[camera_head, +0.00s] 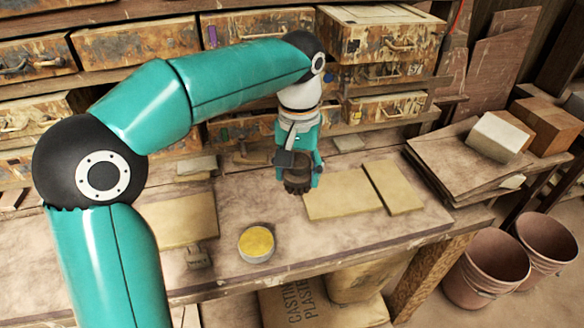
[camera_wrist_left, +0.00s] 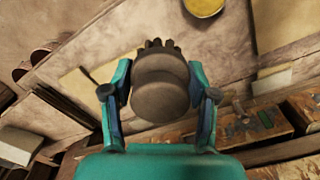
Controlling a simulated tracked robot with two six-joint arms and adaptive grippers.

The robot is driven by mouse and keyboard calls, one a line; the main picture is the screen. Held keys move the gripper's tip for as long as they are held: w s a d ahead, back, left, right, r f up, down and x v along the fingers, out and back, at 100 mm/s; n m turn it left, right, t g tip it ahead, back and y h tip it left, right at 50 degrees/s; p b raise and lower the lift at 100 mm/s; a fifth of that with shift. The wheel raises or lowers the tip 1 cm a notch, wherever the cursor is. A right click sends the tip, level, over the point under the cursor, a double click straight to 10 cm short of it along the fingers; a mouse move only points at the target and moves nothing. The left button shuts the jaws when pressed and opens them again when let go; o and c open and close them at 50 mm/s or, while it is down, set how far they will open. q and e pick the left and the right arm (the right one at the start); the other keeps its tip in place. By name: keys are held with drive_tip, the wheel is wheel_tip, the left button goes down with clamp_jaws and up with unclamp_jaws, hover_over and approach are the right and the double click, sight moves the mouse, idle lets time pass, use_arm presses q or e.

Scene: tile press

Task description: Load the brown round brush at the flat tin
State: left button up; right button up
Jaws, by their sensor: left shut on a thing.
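My left gripper (camera_head: 298,168) is shut on the brown round brush (camera_head: 297,187) and holds it above the bench, bristles down. In the left wrist view, the brush (camera_wrist_left: 160,85) sits between the two fingers of the gripper (camera_wrist_left: 159,94), its rounded brown back toward the camera and dark bristles past it. The flat tin (camera_head: 256,244) is round and pale-sided with a yellow top. It stands near the bench's front edge, nearer to the head camera and left of the brush, apart from it. The tin (camera_wrist_left: 203,5) is cut by the top edge of the wrist view. My right gripper is not in view.
Flat tan boards (camera_head: 342,193) lie on the bench under and right of the brush. A small dark block (camera_head: 197,257) stands left of the tin. Worn drawers (camera_head: 380,40) line the back. Stacked sheets with a pale block (camera_head: 499,136) are at right; buckets (camera_head: 486,268) stand on the floor.

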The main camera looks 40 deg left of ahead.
use_arm(q)
wheel_tip(320, 180, down, 6)
drive_tip(key=s+a, duration=0.2)
drive_tip(key=p, duration=0.1)
hover_over(256, 242)
wheel_tip(256, 242, down, 3)
drive_tip(key=shift+f+n, duration=0.25)
drive_tip(key=shift+n, duration=0.05)
drive_tip(key=shift+f+b, duration=2.15)
drive_tip(key=shift+f, duration=0.55)
drive_tip(key=shift+f+b, duration=0.4)
drive_tip(key=shift+f, duration=0.1)
wheel_tip(256, 242, up, 7)
drive_tip(key=p, duration=0.5)
drive_tip(key=shift+p, duration=0.35)
drive_tip(key=shift+r, duration=0.1)
